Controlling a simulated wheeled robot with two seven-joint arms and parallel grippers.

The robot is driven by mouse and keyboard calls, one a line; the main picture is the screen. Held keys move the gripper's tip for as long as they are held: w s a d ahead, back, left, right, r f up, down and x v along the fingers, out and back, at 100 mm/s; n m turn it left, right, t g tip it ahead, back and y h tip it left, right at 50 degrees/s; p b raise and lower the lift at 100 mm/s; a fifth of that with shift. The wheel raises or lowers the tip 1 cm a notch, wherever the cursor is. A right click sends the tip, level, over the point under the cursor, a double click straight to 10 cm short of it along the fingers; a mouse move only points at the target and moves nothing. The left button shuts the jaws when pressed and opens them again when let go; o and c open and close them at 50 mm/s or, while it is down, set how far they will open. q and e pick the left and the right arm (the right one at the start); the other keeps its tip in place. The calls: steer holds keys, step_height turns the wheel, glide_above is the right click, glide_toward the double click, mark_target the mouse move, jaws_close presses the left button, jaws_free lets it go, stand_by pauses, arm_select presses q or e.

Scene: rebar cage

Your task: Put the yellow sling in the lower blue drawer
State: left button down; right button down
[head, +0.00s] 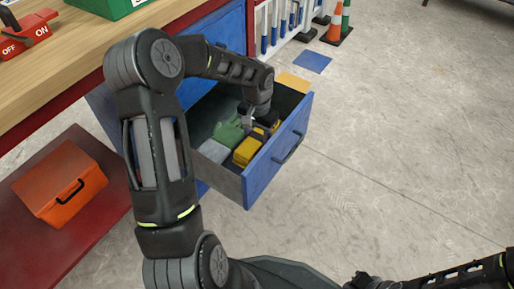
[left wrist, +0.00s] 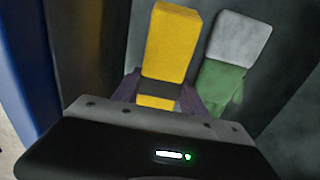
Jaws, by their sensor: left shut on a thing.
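The lower blue drawer (head: 262,178) stands pulled out below the workbench. My left gripper (head: 256,124) reaches down inside it. It is shut on the yellow sling (head: 249,150), a folded yellow bundle with a dark band round its middle. In the left wrist view the yellow sling (left wrist: 172,45) sits between the two fingers of my left gripper (left wrist: 158,97). The sling is within the drawer walls, near the front panel. I cannot tell whether it touches the drawer floor. Part of my right arm shows at the lower right; its gripper is out of frame.
A green-and-grey bundle (left wrist: 228,75) lies in the drawer beside the yellow sling, close to it. An upper blue drawer front (head: 228,28) is closed. An orange case (head: 60,183) rests on the red lower shelf. The concrete floor right of the drawer is clear.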

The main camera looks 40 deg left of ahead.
mark_target(257, 137)
arm_select(q)
steer(key=shift+f+b, duration=1.15)
steer(key=shift+f, duration=1.3)
steer(key=shift+f, duration=0.15)
steer(key=c, duration=0.6)
jaws_free()
step_height(257, 137, up, 12)
steer(key=p, duration=0.4)
steer(key=shift+p, duration=0.35)
